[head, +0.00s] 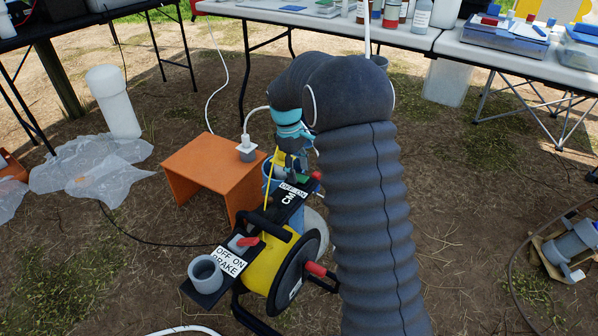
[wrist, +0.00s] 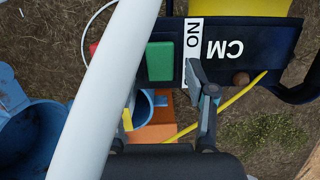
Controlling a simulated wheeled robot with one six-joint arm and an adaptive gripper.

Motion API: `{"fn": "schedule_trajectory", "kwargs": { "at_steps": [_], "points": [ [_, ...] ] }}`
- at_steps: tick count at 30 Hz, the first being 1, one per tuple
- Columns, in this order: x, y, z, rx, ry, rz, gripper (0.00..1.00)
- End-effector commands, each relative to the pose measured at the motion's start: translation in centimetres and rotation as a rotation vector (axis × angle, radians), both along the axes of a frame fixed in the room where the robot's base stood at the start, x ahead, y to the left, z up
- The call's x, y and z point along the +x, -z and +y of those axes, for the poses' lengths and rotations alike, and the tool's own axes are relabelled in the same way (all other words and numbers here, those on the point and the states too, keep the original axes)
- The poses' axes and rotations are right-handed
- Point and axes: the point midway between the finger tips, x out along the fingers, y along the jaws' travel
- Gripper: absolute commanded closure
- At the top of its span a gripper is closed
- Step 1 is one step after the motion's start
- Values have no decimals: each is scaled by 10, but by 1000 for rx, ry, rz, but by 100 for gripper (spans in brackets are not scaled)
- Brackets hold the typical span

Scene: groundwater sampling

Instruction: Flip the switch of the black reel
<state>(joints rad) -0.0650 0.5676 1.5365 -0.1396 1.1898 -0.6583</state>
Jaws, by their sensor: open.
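The black reel (head: 292,270) stands on the ground with a yellow drum and a black top panel. The panel's far end carries an OFF ON label (head: 293,189) and the letters CM; its near end has an OFF ON BRAKE label (head: 229,261) and a red lever (head: 247,241). My gripper (head: 296,165) is open just above the far end. In the wrist view, a green block (wrist: 160,61) sits on the panel beside the label, with one finger (wrist: 205,105) close to the label. A white tube (wrist: 110,85) hides much of the other finger and part of a red piece.
An orange stand (head: 212,160) with a small white-and-grey fitting is left of the reel. A blue pipe (head: 272,178) rises behind the panel. A grey cup (head: 205,272) sits on the panel's near end.

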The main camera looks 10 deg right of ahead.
Motion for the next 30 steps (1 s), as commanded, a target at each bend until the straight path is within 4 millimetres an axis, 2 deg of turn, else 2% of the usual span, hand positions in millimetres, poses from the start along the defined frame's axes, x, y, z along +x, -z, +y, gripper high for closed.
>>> {"fn": "schedule_trajectory", "kwargs": {
  "at_steps": [9, 15, 21, 30],
  "points": [
    [9, -59, 9, -1, -2, -3, 44],
    [13, -91, 13, 0, -1, -3, 44],
    [15, -106, 15, 0, 0, 0, 44],
    [15, -108, 16, 0, 0, 1, 44]
  ]
}}
